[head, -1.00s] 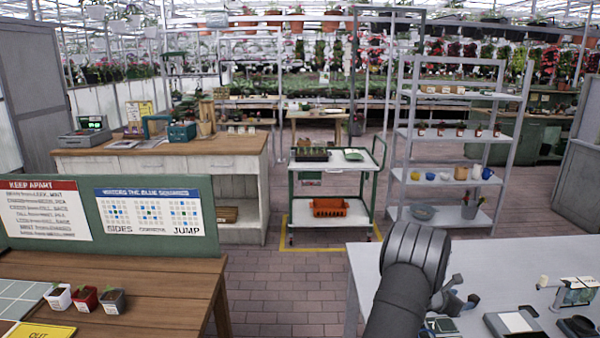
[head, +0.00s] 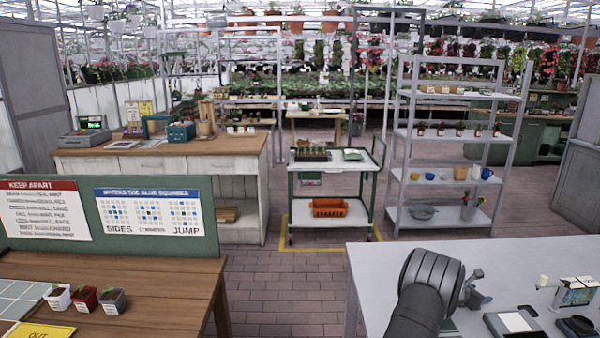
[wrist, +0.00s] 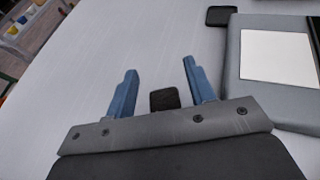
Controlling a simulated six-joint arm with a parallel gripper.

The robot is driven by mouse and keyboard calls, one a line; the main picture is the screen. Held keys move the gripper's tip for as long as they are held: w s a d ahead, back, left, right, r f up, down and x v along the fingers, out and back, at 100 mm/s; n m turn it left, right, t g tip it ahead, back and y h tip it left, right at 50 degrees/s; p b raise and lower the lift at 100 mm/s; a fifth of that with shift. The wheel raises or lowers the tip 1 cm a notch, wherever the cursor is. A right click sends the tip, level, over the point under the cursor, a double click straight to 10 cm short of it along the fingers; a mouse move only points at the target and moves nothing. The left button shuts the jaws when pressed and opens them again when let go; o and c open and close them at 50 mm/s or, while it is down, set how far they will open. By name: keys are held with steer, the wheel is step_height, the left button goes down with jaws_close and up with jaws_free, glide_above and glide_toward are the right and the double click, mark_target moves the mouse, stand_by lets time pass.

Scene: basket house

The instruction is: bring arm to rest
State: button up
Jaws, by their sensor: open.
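My gripper (wrist: 158,92) is open and empty in the wrist view, its two blue fingers apart above the light grey table (wrist: 90,60). A small black block (wrist: 165,99) shows between the fingers, lower in the picture; I cannot tell whether it lies on the table. In the head view my arm reaches over the right-hand table (head: 370,275), and its dark wrist hides most of the gripper.
Several small items stand on the table's right side in the head view. Potted seedlings (head: 85,298) sit on the wooden table at left.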

steer(key=shift+r, duration=0.95)
steer(key=s+d+r, duration=0.3)
steer(key=s+r, duration=0.4)
steer(key=s, duration=0.4)
steer(key=w+a+n+t+y, duration=0.2)
steer(key=w+a, duration=0.5)
steer(key=a, duration=0.9)
steer(key=w+a+n+t+y, duration=0.2)
steer(key=w+a, duration=0.5)
steer(key=a, duration=1)
steer(key=w+a+n+t+y, duration=0.2)
steer(key=w+a+n, duration=0.2)
steer(key=a, duration=1.3)
steer(key=w, duration=0.3)
steer(key=shift+w+f+n+t+y, duration=0.2)
steer(key=shift+w+n+t+y, duration=0.1)
steer(key=shift+t, duration=0.1)
